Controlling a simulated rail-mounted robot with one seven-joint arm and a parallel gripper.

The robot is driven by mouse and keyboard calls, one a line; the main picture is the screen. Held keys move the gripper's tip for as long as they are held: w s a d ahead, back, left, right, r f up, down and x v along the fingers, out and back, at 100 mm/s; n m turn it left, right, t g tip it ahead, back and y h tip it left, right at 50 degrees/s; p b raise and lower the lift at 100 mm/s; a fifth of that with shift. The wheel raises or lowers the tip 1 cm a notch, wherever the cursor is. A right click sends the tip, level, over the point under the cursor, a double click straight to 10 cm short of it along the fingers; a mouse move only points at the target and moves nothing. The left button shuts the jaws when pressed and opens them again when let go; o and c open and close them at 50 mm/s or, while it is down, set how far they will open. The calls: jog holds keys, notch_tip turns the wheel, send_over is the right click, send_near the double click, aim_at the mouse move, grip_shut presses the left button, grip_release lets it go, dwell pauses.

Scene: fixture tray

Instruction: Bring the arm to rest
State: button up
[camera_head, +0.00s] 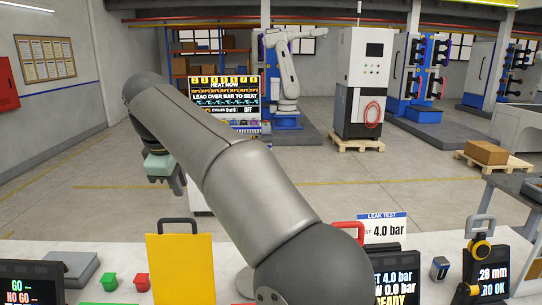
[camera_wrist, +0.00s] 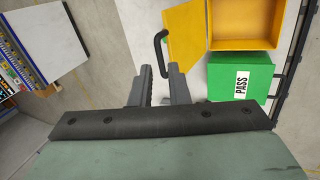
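My arm stretches across the head view from the lower right toward the upper left. In the wrist view my gripper's two dark fingers (camera_wrist: 159,82) stand a small gap apart. Nothing shows between them, and they touch nothing that I can see.
A white workbench (camera_head: 40,252) along the bottom carries a yellow panel (camera_head: 184,268) with a black handle, green and red pieces, and gauge displays. The wrist view shows a yellow bin (camera_wrist: 244,42) and a green PASS bin (camera_wrist: 220,76).

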jog(key=s+d+f+m+g+b, duration=0.1)
jog(key=s+d+f+m, duration=0.2)
jog(key=d, duration=0.6)
jog(key=s+d+f+m+h, duration=0.1)
jog(key=s+d+f+m, duration=0.15)
jog(key=d+f, duration=0.5)
jog(key=s+d+f+m+g+b, duration=0.15)
jog(key=d+m, duration=0.25)
jog(key=d, duration=0.6)
jog(key=s+d+f+m, duration=0.4)
jog(key=s+d+f, duration=0.2)
jog(key=s+f, duration=0.2)
jog(key=s+d+f+m+g, duration=0.1)
jog(key=s+d+f+m, duration=0.4)
jog(key=s+f, duration=0.3)
jog(key=shift+s+d+f+y+b, duration=0.45)
jog(key=shift+s+d, duration=0.2)
jog(key=shift+s, duration=0.35)
jog(key=shift+r, duration=0.1)
jog(key=o, duration=1.2)
jog(key=shift+c, duration=0.2)
